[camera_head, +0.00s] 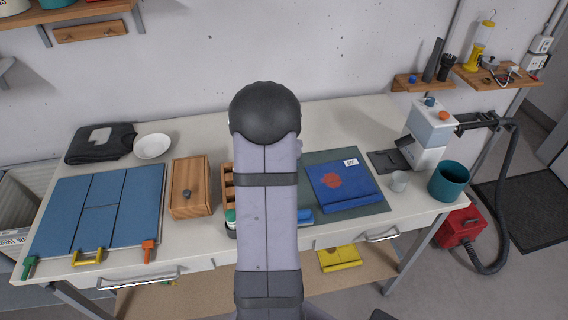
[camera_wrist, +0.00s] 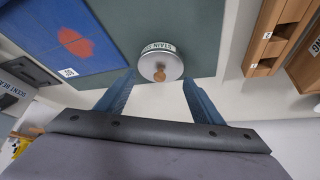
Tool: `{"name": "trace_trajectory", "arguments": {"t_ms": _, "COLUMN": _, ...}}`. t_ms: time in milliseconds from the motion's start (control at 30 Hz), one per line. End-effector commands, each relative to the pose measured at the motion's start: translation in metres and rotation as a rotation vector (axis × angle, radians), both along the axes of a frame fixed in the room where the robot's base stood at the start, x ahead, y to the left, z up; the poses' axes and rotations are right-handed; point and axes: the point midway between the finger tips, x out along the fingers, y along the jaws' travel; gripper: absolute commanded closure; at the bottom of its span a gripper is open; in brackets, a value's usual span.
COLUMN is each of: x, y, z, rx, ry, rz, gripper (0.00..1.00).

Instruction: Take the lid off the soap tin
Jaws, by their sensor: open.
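A round pale tin (camera_wrist: 148,49) with a small wooden knob (camera_wrist: 159,75) on its lid (camera_wrist: 161,64) stands on the dark green mat in the wrist view. A label, partly readable as "STAIN", shows on its far side; I take it for the soap tin. The lid sits on the tin. My gripper (camera_wrist: 159,82) is open, with its two blue fingers spread on either side of the knob in the picture. Nothing is between the fingers that I can see them touch; the height gap is hard to judge. In the head view my arm hides the tin and gripper.
A blue board with a red patch (camera_head: 341,184) lies on the green mat (camera_head: 374,204). A wooden rack (camera_head: 227,178) and a wooden box (camera_head: 191,187) stand to the left.

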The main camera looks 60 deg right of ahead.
Motion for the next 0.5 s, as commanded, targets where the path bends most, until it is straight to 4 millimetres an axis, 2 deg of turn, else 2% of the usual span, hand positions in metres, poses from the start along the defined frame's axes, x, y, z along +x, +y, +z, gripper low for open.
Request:
{"name": "trace_trajectory", "arguments": {"t_ms": 200, "x": 0.004, "y": -0.01, "z": -0.019, "rx": 0.001, "ry": 0.002, "rz": 0.0, "gripper": 0.39}}
{"name": "trace_trajectory", "arguments": {"t_ms": 500, "x": 0.005, "y": -0.012, "z": -0.023, "rx": 0.0, "ry": 0.0, "rz": 0.0, "gripper": 0.39}}
